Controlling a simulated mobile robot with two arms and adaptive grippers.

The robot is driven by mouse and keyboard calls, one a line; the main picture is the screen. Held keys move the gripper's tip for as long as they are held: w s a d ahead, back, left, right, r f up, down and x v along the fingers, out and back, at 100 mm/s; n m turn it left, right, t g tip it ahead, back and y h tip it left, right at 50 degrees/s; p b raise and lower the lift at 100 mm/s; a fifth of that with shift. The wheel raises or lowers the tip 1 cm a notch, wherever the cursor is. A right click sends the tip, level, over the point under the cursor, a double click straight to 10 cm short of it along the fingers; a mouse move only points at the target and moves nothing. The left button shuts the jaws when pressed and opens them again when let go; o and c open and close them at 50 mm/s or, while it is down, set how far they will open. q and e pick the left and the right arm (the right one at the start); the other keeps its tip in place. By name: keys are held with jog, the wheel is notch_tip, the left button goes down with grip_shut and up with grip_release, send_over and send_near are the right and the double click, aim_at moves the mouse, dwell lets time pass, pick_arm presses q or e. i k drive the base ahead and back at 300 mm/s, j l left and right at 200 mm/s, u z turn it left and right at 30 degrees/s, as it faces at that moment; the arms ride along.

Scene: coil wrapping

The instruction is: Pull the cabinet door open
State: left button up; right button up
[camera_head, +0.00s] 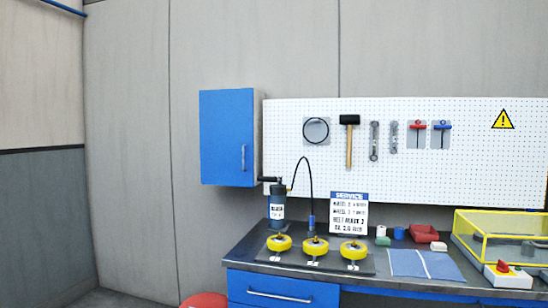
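The blue wall cabinet (226,137) hangs on the grey wall at the left end of the white pegboard. Its blue door looks shut, flush with the cabinet body. A vertical metal handle (243,158) sits on the door's lower right side. Neither of my grippers shows in the head view, and nothing is seen touching the handle or the door.
A workbench (345,277) stands below and right of the cabinet. It carries a dark pump (277,204) with a hose just under the cabinet, yellow wheels (315,246) and a service sign (349,212). A red stool (205,300) stands front left. The wall left of the cabinet is clear.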

aim_at(227, 115)
jog(key=i+j+z, duration=0.15)
jog(key=z, duration=0.2)
jog(key=i+j+z, duration=0.15)
jog(key=j+z, duration=0.5)
jog(key=i+j, duration=0.05)
